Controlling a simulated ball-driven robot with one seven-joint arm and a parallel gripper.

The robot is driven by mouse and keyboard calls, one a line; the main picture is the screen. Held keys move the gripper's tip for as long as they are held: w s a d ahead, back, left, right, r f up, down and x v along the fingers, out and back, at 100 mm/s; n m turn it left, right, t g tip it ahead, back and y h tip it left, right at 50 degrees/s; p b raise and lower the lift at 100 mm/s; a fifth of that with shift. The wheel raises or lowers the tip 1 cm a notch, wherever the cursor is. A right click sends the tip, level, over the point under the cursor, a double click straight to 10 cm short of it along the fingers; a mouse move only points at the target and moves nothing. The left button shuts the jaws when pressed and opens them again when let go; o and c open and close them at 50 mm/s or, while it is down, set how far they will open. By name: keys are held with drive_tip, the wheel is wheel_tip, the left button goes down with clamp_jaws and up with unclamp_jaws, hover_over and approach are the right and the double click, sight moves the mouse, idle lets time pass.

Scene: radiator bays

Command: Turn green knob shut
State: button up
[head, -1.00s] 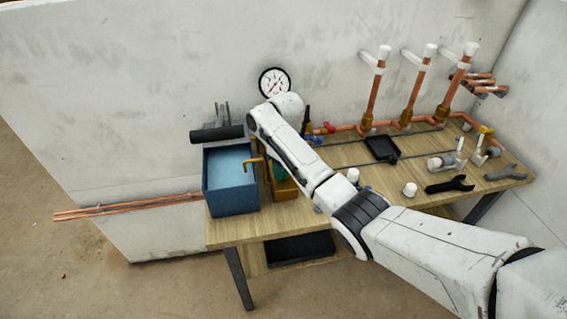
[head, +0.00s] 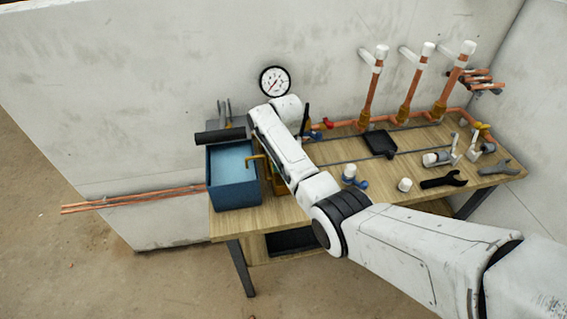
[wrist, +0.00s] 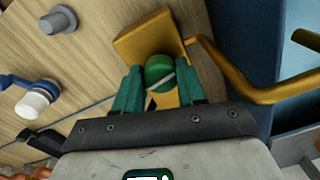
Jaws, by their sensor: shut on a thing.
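The green knob (wrist: 159,70) shows in the wrist view, round and dark green with a pale stripe across it. It sits in front of a brass block (wrist: 150,35) with a bent brass spout (wrist: 250,92) running off to the right. My gripper (wrist: 160,80) has its two teal fingers on either side of the knob, shut on it.
A blue tank (head: 233,182) stands left of the arm on the wooden bench (head: 340,152). Copper pipes (head: 408,90) and a gauge (head: 275,81) are at the wall.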

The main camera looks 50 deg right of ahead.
drive_tip(key=shift+m, duration=1.1)
drive_tip(key=o, duration=1.1)
drive_tip(key=shift+c, duration=0.2)
drive_tip(key=shift+r, duration=0.1)
wheel_tip(320, 180, up, 11)
drive_tip(key=shift+s+f+b, duration=0.15)
drive_tip(key=shift+f+b, duration=0.05)
drive_tip(key=shift+b, duration=0.25)
drive_tip(key=shift+d, duration=0.1)
